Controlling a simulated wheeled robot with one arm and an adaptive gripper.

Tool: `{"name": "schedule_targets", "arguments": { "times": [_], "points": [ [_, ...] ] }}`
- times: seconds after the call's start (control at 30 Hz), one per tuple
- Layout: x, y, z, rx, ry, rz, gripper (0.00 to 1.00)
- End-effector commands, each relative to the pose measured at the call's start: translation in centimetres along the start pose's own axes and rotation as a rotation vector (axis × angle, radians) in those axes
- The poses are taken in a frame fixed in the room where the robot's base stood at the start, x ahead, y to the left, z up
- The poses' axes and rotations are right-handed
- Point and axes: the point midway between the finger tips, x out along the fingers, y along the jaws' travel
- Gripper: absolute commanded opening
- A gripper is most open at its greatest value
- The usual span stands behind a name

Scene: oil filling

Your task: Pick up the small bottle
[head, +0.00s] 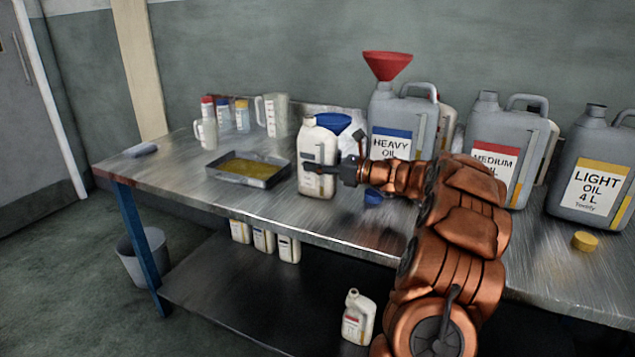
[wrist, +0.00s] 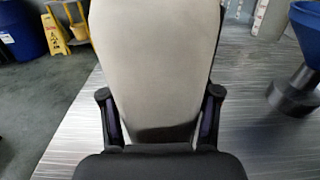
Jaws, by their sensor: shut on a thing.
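A small white bottle (head: 317,150) with a label stands upright at the table's front edge in the head view. Whether its base touches the table I cannot tell. My gripper (head: 318,170) reaches it from the right and is shut on it. In the wrist view the bottle (wrist: 155,65) fills the middle, between the two fingers of my gripper (wrist: 160,120). Part of the bottle's front is hidden by the fingers in the head view.
A tray of yellowish oil (head: 226,178) sits left of the bottle. A blue funnel (head: 334,123) is behind it, and a grey HEAVY OIL can (head: 400,115) with a red funnel (head: 388,65) stands to the right. MEDIUM OIL (head: 493,135) and LIGHT OIL (head: 590,150) cans stand farther right. Bottles stand on the lower shelf.

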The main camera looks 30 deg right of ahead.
Motion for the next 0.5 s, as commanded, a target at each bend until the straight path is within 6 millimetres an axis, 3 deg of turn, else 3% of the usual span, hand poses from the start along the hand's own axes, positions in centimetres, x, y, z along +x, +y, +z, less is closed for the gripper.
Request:
{"name": "schedule_targets", "arguments": {
  "times": [0.5],
  "points": [
    [0.04,0.03,0.58,-0.001,-0.001,0.001,0.0]
  ]
}}
